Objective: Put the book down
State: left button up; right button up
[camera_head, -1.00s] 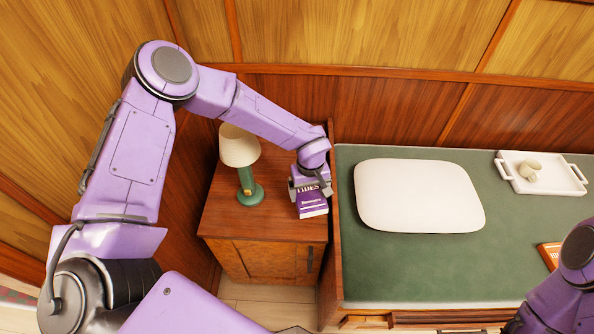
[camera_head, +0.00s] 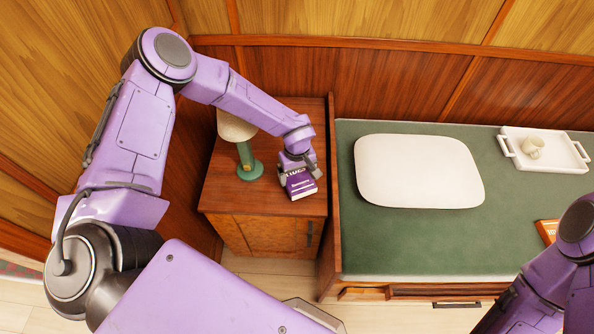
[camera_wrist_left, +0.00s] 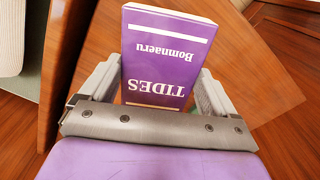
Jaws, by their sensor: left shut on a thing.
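A purple book (camera_head: 299,185) titled TIDES is over the right part of the wooden cabinet top (camera_head: 226,196). My left gripper (camera_head: 297,171) is shut on the book, with one finger on each side. In the left wrist view the book (camera_wrist_left: 165,55) lies between the two fingers of the gripper (camera_wrist_left: 156,88), its cover facing the camera. I cannot tell whether the book touches the cabinet top. My right arm shows at the lower right, but its gripper is outside the frame.
A green lamp (camera_head: 248,165) with a cream shade stands left of the book. A raised wooden panel separates the cabinet from the green bunk (camera_head: 400,245), which holds a white pillow (camera_head: 418,171), a tray (camera_head: 570,165) with a mug (camera_head: 533,147), and an orange book (camera_head: 546,231). The cabinet's front left is clear.

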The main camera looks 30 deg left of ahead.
pick_arm(q)
jog(key=shift+f+b, duration=0.4)
jog(key=shift+f, duration=0.7)
jog(key=shift+f, duration=0.25)
jog(key=o, duration=0.9)
jog(key=shift+c, duration=0.2)
notch_tip(320, 180, up, 11)
jog(key=shift+f+b, duration=0.2)
jog(key=shift+b, duration=0.2)
jog(key=shift+c, duration=0.3)
grip_shut()
